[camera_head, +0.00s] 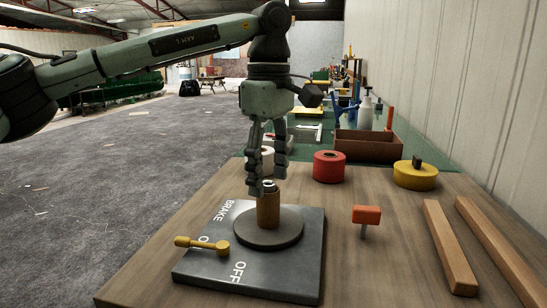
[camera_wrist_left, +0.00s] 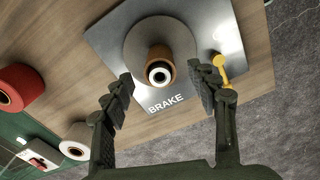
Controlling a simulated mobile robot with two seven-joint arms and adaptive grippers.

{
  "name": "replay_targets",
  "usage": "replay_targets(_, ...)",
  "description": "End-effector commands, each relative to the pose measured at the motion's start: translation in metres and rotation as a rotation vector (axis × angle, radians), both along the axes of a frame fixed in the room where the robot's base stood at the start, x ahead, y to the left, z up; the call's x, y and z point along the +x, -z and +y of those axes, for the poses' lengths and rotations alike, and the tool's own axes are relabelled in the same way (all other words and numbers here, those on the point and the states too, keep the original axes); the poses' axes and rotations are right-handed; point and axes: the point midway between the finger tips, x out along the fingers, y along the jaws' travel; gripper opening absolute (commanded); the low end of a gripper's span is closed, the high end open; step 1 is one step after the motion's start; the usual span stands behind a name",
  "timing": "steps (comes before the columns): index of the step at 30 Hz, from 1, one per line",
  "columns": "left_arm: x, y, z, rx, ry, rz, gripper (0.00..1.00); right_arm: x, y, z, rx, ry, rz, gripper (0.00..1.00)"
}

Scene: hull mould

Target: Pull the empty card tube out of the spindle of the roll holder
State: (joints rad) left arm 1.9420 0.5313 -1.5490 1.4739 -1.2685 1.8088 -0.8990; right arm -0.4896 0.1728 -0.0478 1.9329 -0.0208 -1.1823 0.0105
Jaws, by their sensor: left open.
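The brown card tube (camera_head: 268,211) stands upright around the spindle (camera_head: 268,184) of the roll holder, whose pale top shows above the tube. The roll holder has a round grey disc (camera_head: 267,237) on a dark base plate (camera_head: 250,278) lettered BRAKE and OFF. A yellow brake lever (camera_head: 202,244) lies across the plate's left side, its knob outward. My left gripper (camera_head: 267,177) points down just above the tube, open. In the left wrist view, the tube (camera_wrist_left: 160,54) shows beyond and between the spread fingers (camera_wrist_left: 163,76), with nothing held. My right gripper is not in view.
An orange-handled tool (camera_head: 366,215) stands right of the plate. Two wooden bars (camera_head: 449,248) lie at right. A brown box (camera_head: 368,146) stands further back.

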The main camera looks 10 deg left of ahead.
Motion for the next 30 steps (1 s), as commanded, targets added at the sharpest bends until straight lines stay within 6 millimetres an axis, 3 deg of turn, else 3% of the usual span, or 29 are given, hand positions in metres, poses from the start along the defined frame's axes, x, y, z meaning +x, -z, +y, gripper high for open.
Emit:
replay_targets(9, 0.0, 0.042, 0.0, -0.002, 0.0, 0.001, 0.59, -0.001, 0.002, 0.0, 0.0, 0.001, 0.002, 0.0)
replay_targets(20, 0.0, 0.048, 0.0, -0.003, -0.001, 0.0, 0.59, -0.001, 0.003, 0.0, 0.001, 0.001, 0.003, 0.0)
replay_targets(30, 0.0, 0.048, -0.001, -0.003, 0.0, 0.0, 0.19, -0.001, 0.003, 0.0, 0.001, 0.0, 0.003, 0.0)
